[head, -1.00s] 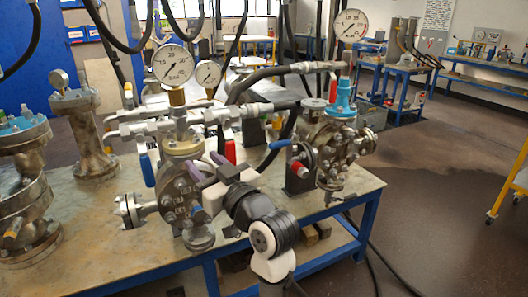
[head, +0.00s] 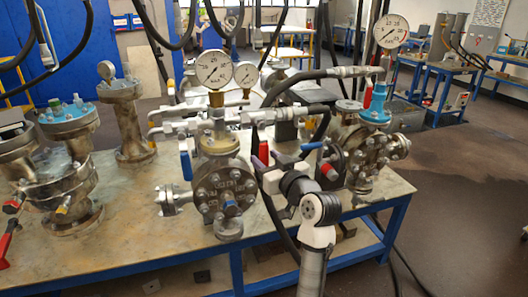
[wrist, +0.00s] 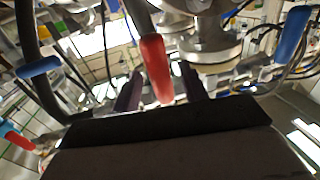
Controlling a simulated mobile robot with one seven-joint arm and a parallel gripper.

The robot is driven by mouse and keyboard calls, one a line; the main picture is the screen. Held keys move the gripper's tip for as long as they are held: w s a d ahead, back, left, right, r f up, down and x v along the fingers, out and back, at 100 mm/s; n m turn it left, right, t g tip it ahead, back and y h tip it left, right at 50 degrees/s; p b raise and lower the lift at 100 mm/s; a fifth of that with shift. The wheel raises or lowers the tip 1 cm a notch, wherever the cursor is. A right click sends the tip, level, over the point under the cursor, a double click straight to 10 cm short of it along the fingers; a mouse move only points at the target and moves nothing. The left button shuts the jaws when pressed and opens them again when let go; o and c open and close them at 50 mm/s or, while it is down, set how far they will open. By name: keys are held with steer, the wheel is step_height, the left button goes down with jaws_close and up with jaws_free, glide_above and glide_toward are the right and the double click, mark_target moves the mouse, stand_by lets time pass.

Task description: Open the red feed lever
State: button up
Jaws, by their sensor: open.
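A red lever (head: 264,149) hangs down among the pipework between the two gauge-topped vessels in the head view. In the wrist view the red lever (wrist: 154,68) has its rounded end pointing toward my gripper. My gripper (head: 272,161) is open close in front of it. In the wrist view the two dark fingers of my gripper (wrist: 160,88) stand either side of the lever's lower end, with gaps visible. I cannot tell whether either finger touches it. Part of the lever is hidden behind my gripper in the head view.
The left vessel (head: 222,190) has a blue lever (head: 186,165) beside it. The right vessel (head: 368,155) stands close to my wrist, with another red-ended handle (head: 329,171). Another red lever (head: 6,243) is at far left. Hoses hang nearby. The bench (head: 130,235) front is clear.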

steer(key=shift+x, duration=0.9)
jaws_close()
